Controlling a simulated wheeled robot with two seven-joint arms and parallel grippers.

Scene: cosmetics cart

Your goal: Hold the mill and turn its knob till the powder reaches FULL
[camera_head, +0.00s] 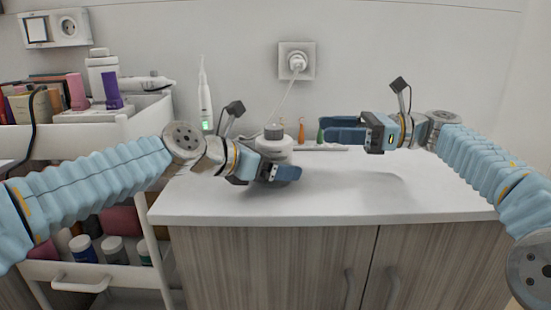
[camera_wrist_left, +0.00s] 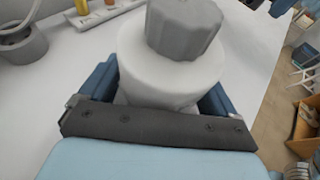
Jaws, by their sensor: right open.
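The mill has a white round body (camera_head: 277,147) and a grey ridged knob (camera_head: 273,131); it stands upright on the white counter. In the left wrist view, the body (camera_wrist_left: 165,75) and knob (camera_wrist_left: 184,28) fill the space between my left gripper's fingers. My left gripper (camera_head: 280,172) is closed around the body below the knob, a finger on each side. My right gripper (camera_head: 340,128) is open and empty, to the right of the mill and at about knob height, with its fingers pointing left. The powder and any FULL mark are not visible.
Behind the mill lie a pale tray (camera_head: 322,147) and small orange (camera_head: 301,131) and green (camera_head: 320,135) items. A cord runs from a wall socket (camera_head: 297,62). A white electric toothbrush (camera_head: 204,103) stands at the back left. A loaded cart (camera_head: 133,124) is at the left. The counter's right is clear.

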